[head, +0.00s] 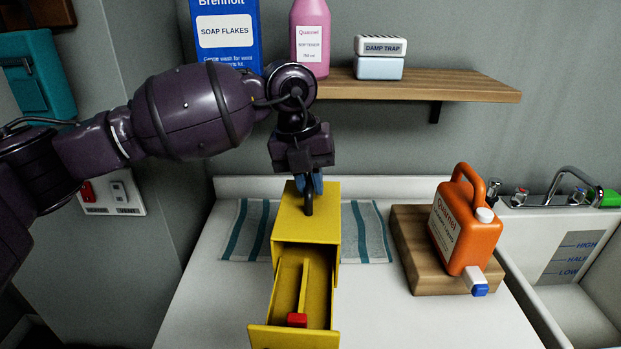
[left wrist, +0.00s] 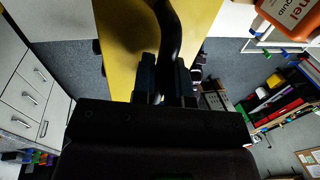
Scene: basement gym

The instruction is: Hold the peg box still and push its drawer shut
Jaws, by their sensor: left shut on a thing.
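The yellow peg box (head: 322,235) stands on the white counter on a striped cloth. Its drawer (head: 330,292) is pulled far out toward me, with its front panel (head: 294,338) cut by the lower edge of the head view. A yellow divider and a small red block (head: 297,320) show in the drawer. My left gripper (head: 308,184) is above the box top, shut on the dark handle (head: 309,206). In the left wrist view, the handle (left wrist: 169,30) runs between the fingers (left wrist: 163,80) over the yellow top (left wrist: 125,40). My right gripper is not in view.
The striped cloth (head: 243,232) lies under the box. An orange jug (head: 470,222) sits on a wooden block (head: 412,250) to the right, beside the sink (head: 590,300). A shelf (head: 460,88) with a box, bottle and damp trap is behind. Counter left of the drawer is clear.

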